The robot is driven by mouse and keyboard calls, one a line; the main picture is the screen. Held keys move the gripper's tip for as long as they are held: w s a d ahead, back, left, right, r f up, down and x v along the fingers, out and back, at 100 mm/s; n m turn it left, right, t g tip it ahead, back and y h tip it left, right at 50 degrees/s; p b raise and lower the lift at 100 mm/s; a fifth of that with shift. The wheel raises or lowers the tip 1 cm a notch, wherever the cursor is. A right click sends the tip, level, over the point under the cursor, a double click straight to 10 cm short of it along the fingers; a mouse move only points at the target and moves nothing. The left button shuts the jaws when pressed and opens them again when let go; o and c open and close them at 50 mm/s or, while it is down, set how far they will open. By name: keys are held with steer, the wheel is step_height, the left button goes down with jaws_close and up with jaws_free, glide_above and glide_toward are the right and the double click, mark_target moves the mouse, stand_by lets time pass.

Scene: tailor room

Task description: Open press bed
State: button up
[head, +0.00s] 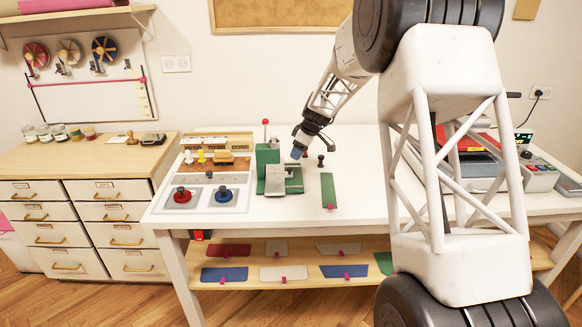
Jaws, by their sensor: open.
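A green hand press (268,158) with a red-knobbed lever stands on the white worktable (345,200). A grey metal plate (283,182), which may be its bed, lies at its front right; whether it is open or closed is unclear. A larger red-and-black press (464,143) stands at the right, mostly hidden behind my arm. My gripper (299,152) is open. In the picture it is just right of the green press's upper part, above the plate; contact cannot be told.
A green strip (328,190) lies right of the hand press. A grey tray (211,198) with red and blue knobbed discs is at its left. A small dark knob (320,160) stands close by. A control box (536,171) is far right. The front table edge is clear.

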mark_target(291, 169)
steer(key=shift+w, duration=0.1)
stand_by(0.3)
steer(key=shift+x, duration=3.9)
steer(key=shift+c, duration=0.2)
jaws_close()
